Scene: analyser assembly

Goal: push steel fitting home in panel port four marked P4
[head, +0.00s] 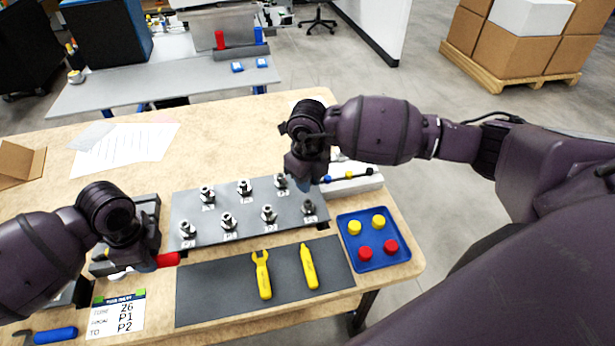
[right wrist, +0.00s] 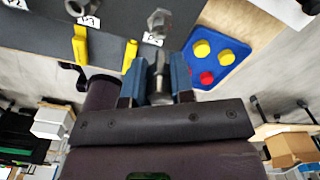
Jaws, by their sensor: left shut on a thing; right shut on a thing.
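The grey panel (head: 245,222) lies on the table with two rows of steel fittings and small white port labels. A fitting (head: 308,207) stands at its front right corner, also in the right wrist view (right wrist: 158,20). My right gripper (head: 303,184) is above the panel's back right end; in the right wrist view its blue fingers (right wrist: 158,82) are shut around a steel fitting (right wrist: 160,64). The port beneath is hidden and I cannot read P4, nor tell how deep the fitting sits. My left gripper (head: 150,263), left of the panel, is shut on a red piece (head: 168,259).
A dark mat (head: 220,295) with a yellow wrench (head: 263,275) and a yellow tool (head: 309,266) lies in front. A blue tray (head: 383,262) with yellow and red caps is at right. A card (head: 117,314) and a blue-handled tool (head: 55,335) lie front left.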

